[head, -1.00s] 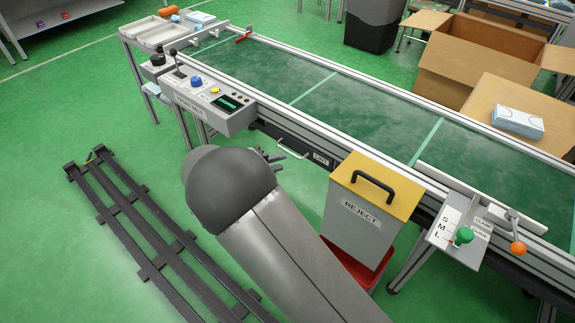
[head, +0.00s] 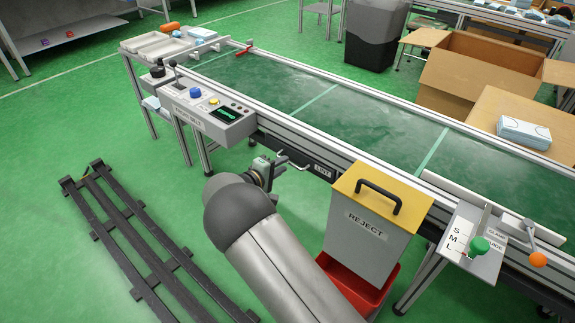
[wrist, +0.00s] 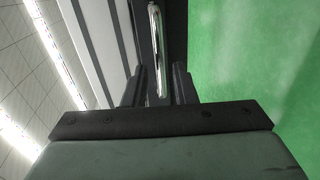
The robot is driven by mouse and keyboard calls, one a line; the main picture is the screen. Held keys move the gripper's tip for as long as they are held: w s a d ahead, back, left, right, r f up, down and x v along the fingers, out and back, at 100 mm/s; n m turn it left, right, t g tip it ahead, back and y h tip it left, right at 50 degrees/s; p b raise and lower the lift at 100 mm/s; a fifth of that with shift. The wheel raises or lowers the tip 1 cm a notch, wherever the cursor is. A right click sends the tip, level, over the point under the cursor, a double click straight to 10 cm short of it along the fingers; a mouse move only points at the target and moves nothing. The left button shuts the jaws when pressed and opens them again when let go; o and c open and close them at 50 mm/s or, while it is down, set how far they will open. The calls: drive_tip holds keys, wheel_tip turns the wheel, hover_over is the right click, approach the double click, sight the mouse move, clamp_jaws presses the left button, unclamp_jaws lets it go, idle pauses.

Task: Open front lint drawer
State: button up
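The lint drawer (head: 308,160) is a dark front under the near side of the conveyor, with a LINT label (head: 322,170). It looks closed in the head view, partly hidden by my gripper. Its chrome bar handle (head: 298,165) stands out from the front. My gripper (head: 279,159) is at the left end of this handle. In the wrist view the handle (wrist: 158,50) runs up the picture between the two dark fingers of my gripper (wrist: 160,88). Gaps show on both sides of the bar, so the fingers are open around it. Depth along the fingers is hard to judge.
A grey REJECT bin (head: 367,222) with a yellow lid stands close right of the drawer, over a red tray (head: 345,285). The control box (head: 212,110) is to the left. A dark pallet (head: 135,240) lies on the floor.

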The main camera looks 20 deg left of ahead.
drive_tip(key=shift+x, duration=1.8)
